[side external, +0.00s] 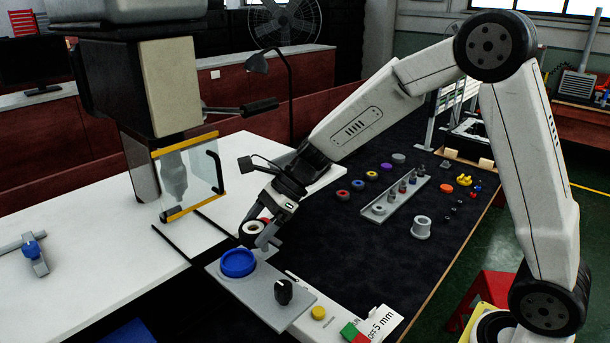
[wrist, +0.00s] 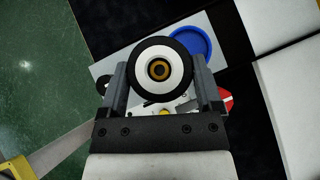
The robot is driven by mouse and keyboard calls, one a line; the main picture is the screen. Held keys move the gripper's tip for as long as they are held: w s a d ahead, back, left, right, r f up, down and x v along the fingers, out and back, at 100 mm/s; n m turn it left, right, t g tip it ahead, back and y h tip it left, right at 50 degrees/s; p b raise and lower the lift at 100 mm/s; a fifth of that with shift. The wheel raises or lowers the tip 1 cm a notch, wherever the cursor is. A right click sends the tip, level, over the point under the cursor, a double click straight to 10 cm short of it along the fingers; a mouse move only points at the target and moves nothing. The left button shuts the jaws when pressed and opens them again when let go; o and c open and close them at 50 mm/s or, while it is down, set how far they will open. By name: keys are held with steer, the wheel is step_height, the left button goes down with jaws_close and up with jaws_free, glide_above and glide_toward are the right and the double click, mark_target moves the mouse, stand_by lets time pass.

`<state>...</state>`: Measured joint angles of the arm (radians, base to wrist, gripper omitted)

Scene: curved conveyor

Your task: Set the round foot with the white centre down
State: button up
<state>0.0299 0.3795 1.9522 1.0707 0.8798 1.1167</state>
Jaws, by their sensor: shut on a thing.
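The round foot with the white centre (wrist: 141,81) has a black outer ring, a white ring and a small brass-coloured middle in the wrist view. My gripper (wrist: 160,84) is shut on it, one finger on each side. In the side external view the foot (side external: 252,229) hangs in my gripper (side external: 258,231), above the back edge of a grey plate. A round blue dish (side external: 238,263) on that plate is just in front of and below it. In the wrist view the blue dish (wrist: 192,45) lies up and right of the foot. The foot's underside contact is hidden.
The grey plate (side external: 225,284) also carries a black knob (side external: 284,291). A yellow button (side external: 318,313) is nearby. A glass guard with a yellow frame (side external: 190,178) stands behind left. Several round parts and a grey tray (side external: 378,212) lie on the dark mat at right.

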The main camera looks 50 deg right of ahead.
steer(key=w+d+r+m+t+h, duration=0.1)
steer(key=d+m, duration=0.4)
steer(key=d, duration=0.7)
steer(key=w+d+r+m+t+h, duration=0.1)
steer(key=w+d+m+t+h, duration=0.2)
steer(key=d, duration=0.9)
steer(key=w+d+r+m+t+h, duration=0.1)
steer(key=w+d+m+h, duration=0.5)
steer(key=d, duration=0.6)
steer(key=shift+r+m+t, duration=0.2)
steer(key=shift+m+t, duration=0.2)
steer(key=shift+m, duration=0.9)
steer(key=w+d+f, duration=0.1)
steer(key=w+f, duration=0.2)
steer(key=w, duration=0.1)
steer(key=w+d+f, duration=0.2)
steer(key=w, duration=0.2)
steer(key=w+d+f, duration=0.1)
steer(key=w+f, duration=0.2)
steer(key=shift+w+d+f, duration=0.2)
steer(key=shift+w+f, duration=0.1)
steer(key=shift+w, duration=0.1)
steer(key=shift+w+d+f, duration=0.15)
steer(key=shift+w+f, duration=0.25)
steer(key=shift+f, duration=0.05)
